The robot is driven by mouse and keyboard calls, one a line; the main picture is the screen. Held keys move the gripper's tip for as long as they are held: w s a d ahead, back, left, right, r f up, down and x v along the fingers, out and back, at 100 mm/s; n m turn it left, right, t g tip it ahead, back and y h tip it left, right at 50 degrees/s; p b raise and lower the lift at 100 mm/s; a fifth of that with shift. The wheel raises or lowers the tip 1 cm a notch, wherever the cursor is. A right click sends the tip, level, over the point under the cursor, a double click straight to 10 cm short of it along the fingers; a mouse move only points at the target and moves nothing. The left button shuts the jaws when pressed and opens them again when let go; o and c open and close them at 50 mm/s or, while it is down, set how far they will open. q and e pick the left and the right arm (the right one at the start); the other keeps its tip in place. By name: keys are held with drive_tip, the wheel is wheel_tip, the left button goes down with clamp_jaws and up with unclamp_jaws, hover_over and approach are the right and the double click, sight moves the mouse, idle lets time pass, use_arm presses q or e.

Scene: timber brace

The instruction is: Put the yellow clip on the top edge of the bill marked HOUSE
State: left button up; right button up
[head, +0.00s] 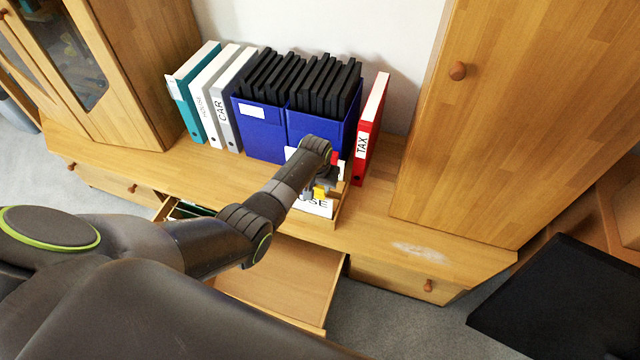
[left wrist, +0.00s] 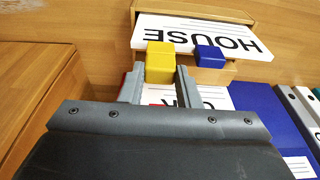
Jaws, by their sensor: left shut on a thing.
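The bill marked HOUSE (head: 318,209) is a white sheet in a small wooden holder (head: 342,207) on the cabinet top, partly hidden by my left arm in the head view. In the left wrist view the HOUSE bill (left wrist: 188,38) appears upside down, with a blue clip (left wrist: 210,57) on its top edge. My left gripper (left wrist: 160,75) is shut on the yellow clip (left wrist: 160,58). The yellow clip overlaps the bill's top edge, beside the blue clip; I cannot tell whether it grips the paper. In the head view the yellow clip (head: 320,192) shows below my wrist. My right gripper is out of view.
Another white bill (left wrist: 215,97) stands behind, with red bits near it. Blue boxes (head: 262,139) of black folders and a red TAX binder (head: 371,130) stand close behind. Below is an open drawer (head: 275,282).

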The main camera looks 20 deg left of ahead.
sight(320, 189)
use_arm(q)
drive_tip(key=shift+f+b, duration=0.35)
drive_tip(key=shift+f, duration=0.2)
drive_tip(key=shift+f, duration=0.15)
drive_tip(key=shift+f+b, duration=0.3)
drive_tip(key=shift+f, duration=0.3)
drive_tip(key=shift+f+b, duration=0.15)
drive_tip(key=shift+b, duration=0.2)
drive_tip(key=o, duration=1.6)
drive_tip(key=shift+o, duration=0.4)
